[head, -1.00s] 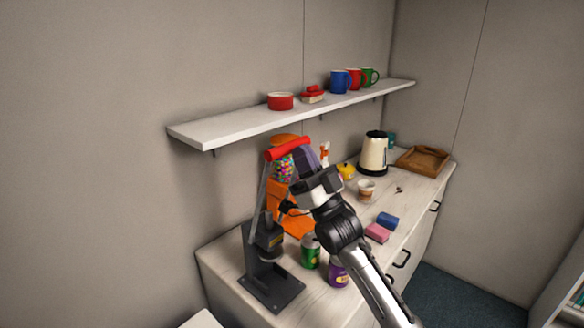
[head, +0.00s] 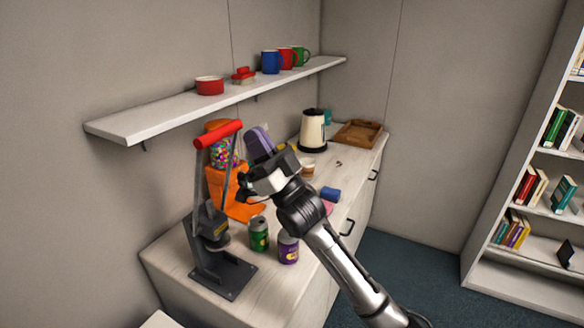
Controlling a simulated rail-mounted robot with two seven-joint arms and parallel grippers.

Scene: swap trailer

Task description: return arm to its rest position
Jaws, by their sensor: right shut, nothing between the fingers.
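My right arm comes in from the lower right, and its gripper (head: 252,170) is up over the counter, to the right of the can crusher's red handle. The gripper is shut and holds nothing; its fingertips are partly hidden by its own body. The can crusher (head: 216,254) stands upright on the near end of the counter, with its red handle raised. A green can (head: 258,233) and a purple can (head: 288,246) stand to the right of the crusher, below my arm. My left gripper is out of view.
The counter (head: 165,256) also bears an orange candy dispenser (head: 225,190), a kettle (head: 313,130), a wooden tray (head: 358,133) and sponges. A wall shelf (head: 140,122) with mugs hangs above. A bookcase (head: 520,285) stands at right; the floor (head: 405,265) between is clear.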

